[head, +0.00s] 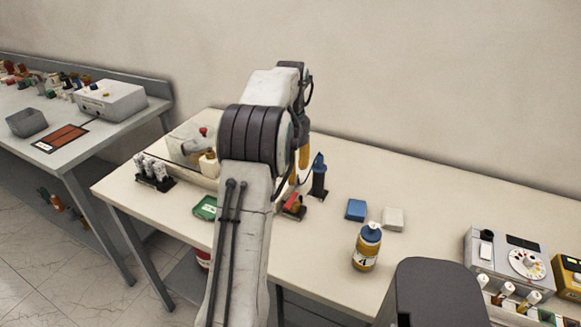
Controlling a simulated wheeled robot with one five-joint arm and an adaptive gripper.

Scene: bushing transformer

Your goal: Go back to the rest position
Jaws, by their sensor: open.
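My arm rises from the bottom of the head view and bends over the cream table (440,200). Its far end drops behind the thick dark joint, so my gripper is hidden and its fingers do not show. Just right of the arm, a dark blue upright tool (319,178) stands on a black base. A small red and black item (293,207) lies beside the arm, partly covered by it.
A bottle with a blue cap (367,247), a blue block (356,210) and a white block (393,219) stand right of the arm. A grey dial instrument (500,262) is at right. Vial rack (153,174) and green tray (205,208) are left. Another bench (90,130) stands further left.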

